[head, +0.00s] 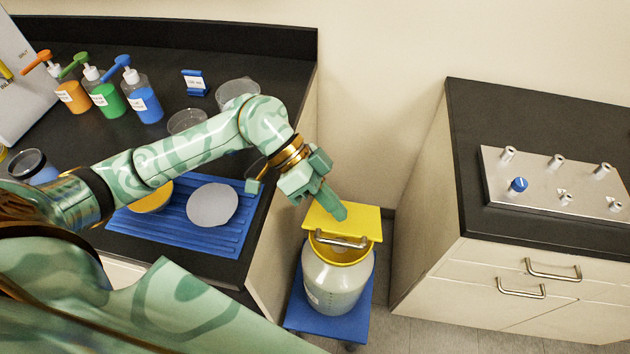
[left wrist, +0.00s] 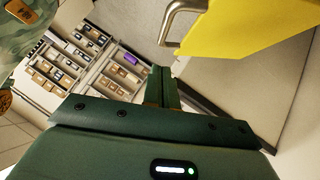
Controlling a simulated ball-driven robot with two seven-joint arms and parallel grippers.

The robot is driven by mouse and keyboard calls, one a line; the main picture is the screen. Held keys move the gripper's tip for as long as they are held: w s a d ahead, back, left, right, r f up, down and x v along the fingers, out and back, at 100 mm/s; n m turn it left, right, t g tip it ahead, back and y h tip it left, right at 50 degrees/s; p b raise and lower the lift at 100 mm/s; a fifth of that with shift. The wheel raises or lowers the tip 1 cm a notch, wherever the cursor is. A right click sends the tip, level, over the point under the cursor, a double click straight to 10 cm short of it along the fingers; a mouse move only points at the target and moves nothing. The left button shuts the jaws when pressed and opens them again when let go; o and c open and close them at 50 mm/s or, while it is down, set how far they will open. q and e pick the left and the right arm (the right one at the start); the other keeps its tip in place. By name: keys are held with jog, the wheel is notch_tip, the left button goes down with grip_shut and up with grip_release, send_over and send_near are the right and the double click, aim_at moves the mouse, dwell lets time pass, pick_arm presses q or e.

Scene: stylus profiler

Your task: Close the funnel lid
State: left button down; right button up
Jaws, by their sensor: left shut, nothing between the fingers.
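The yellow funnel lid (head: 363,222) is a flat square plate with a metal bar handle (head: 341,241) near its lower edge. It stands raised above the yellow funnel (head: 345,255), whose inside shows below the handle. The funnel sits on a pale, wide-bodied container (head: 335,283). My left gripper (head: 340,211) is shut and empty, its fingertips overlapping the lid's upper part in the head view; I cannot tell whether they touch. In the left wrist view the lid (left wrist: 240,30) and the handle (left wrist: 180,20) show close beside the shut fingers (left wrist: 161,80). My right gripper is not in view.
The container stands on a blue wheeled base (head: 300,318) between two dark-topped counters. The left counter holds pump bottles (head: 145,104), glass dishes (head: 237,92) and a blue ribbed mat (head: 230,240). The right counter (head: 480,110) holds a metal plate with valves (head: 560,185).

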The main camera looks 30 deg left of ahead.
aim_at(330, 240)
pick_arm(q)
jog(key=shift+s+d+f+b, duration=0.15)
jog(key=shift+s+f, duration=0.15)
jog(key=shift+f, duration=0.35)
jog(key=shift+s+d+f+b, duration=0.15)
jog(key=shift+s+f, duration=0.1)
jog(key=shift+f, duration=0.45)
jog(key=shift+s+d+f+b, duration=0.15)
jog(key=shift+s+f, duration=0.15)
jog(key=shift+f, duration=0.35)
jog(key=p, duration=0.2)
jog(key=s+p, duration=0.1)
jog(key=p, duration=0.1)
jog(key=shift+s+d+f+t, duration=0.15)
jog(key=shift+s+f+t, duration=0.1)
jog(key=shift+f+t, duration=0.15)
jog(key=f, duration=0.1)
jog(key=s+f+p, duration=0.1)
jog(key=f+p, duration=0.1)
jog(key=shift+s+d+f+m+y, duration=0.1)
jog(key=shift+s+d+m+y, duration=0.1)
jog(key=shift+s+m+y, duration=0.1)
